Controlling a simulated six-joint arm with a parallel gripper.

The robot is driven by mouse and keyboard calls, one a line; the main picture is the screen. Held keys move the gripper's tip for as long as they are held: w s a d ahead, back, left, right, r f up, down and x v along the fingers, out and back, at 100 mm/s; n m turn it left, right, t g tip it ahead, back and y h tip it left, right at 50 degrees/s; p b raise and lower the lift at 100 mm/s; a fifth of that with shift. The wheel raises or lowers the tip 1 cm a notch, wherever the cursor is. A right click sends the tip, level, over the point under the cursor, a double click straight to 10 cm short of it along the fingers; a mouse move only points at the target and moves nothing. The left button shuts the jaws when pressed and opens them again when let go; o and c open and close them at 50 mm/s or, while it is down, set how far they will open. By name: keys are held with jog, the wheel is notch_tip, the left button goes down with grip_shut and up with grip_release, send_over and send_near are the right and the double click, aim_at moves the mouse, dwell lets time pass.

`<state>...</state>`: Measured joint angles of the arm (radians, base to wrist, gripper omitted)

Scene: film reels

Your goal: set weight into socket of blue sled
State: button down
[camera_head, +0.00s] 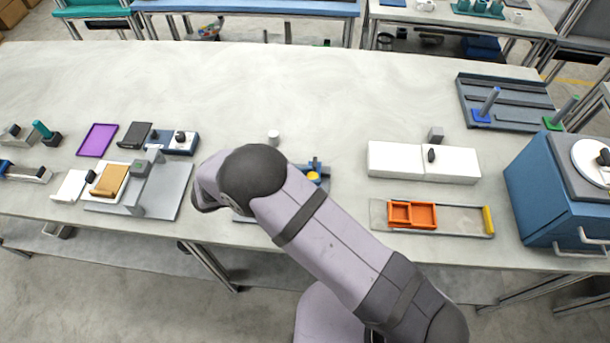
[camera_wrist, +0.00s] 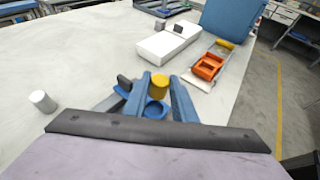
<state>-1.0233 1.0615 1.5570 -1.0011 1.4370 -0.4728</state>
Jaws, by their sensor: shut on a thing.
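The yellow weight (camera_wrist: 159,82) is a short cylinder between the tips of my gripper (camera_wrist: 158,86) in the wrist view. My gripper is shut on it. The blue sled shows its round socket (camera_wrist: 155,109) between the fingers, below the weight in the picture. The weight and socket look apart in this view, but I cannot tell the height between them. In the head view the weight's yellow top (camera_head: 313,176) shows just right of my arm, with blue parts of the sled (camera_head: 323,170) around it. My arm hides the fingers and most of the sled there.
A white cylinder (camera_head: 274,137) stands behind my arm. White blocks (camera_head: 390,158) and an orange tray (camera_head: 425,215) on a railed frame lie to the right. A blue machine (camera_head: 545,190) stands at far right. A grey fixture (camera_head: 165,190) is at left. The table's back middle is clear.

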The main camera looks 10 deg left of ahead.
jog(key=shift+f+b, duration=1.6)
jog(key=shift+f, duration=0.8)
jog(key=shift+f+b, duration=0.5)
jog(key=shift+f, duration=0.1)
jog(key=c, duration=1.7)
grip_release()
jog(key=shift+c, duration=0.2)
jog(key=shift+s+a, duration=0.1)
jog(key=shift+a, duration=0.05)
jog(key=shift+v, duration=5.4)
